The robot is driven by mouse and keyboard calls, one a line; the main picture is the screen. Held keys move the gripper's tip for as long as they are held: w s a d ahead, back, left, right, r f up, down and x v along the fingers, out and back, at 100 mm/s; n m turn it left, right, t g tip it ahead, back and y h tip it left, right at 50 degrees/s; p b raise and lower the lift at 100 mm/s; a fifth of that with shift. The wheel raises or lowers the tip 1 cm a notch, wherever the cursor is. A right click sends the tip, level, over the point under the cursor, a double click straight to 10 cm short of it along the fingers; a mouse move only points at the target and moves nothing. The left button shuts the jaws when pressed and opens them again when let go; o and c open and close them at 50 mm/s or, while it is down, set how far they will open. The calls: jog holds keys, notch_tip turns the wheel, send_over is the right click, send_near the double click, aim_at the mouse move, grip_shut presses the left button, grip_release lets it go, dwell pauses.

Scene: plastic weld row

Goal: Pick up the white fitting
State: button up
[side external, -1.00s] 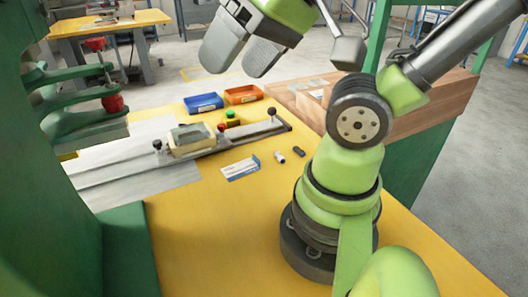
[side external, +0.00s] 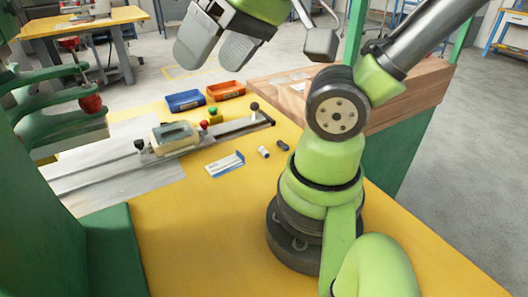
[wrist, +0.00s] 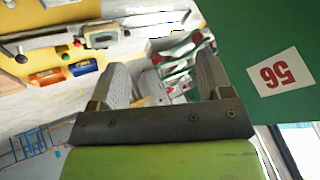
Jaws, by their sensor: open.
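The white fitting (side external: 263,152) is a small pale cylinder with a dark end, lying on the yellow table (side external: 200,240) between a white-and-blue card (side external: 225,164) and a dark small part (side external: 282,145). My gripper (side external: 209,56) is high above the table's far side, well away from the fitting, with its two grey fingers apart and nothing between them. In the wrist view my gripper (wrist: 162,70) also shows open and empty. I cannot make out the fitting in that view.
A metal rail fixture (side external: 225,131) with red and green knobs holds a grey-green block (side external: 174,136). A blue bin (side external: 185,100) and an orange bin (side external: 225,91) stand behind it. A green machine (side external: 75,235) stands at left. The front table is clear.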

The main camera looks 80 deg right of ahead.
jog(key=w+d+f+n+g+h, duration=0.2)
jog(key=w+d+f+n, duration=0.15)
jog(key=d, duration=0.25)
jog(key=n+g, duration=0.5)
jog(key=n, duration=0.4)
send_over(264, 149)
jog(key=f, duration=2.1)
jog(key=shift+d, duration=0.2)
jog(key=shift+a+f, duration=0.15)
jog(key=shift+f, duration=1.5)
jog(key=shift+a+f, duration=0.1)
jog(key=shift+f, duration=1.55)
jog(key=shift+c, duration=0.4)
jog(key=c, duration=0.9)
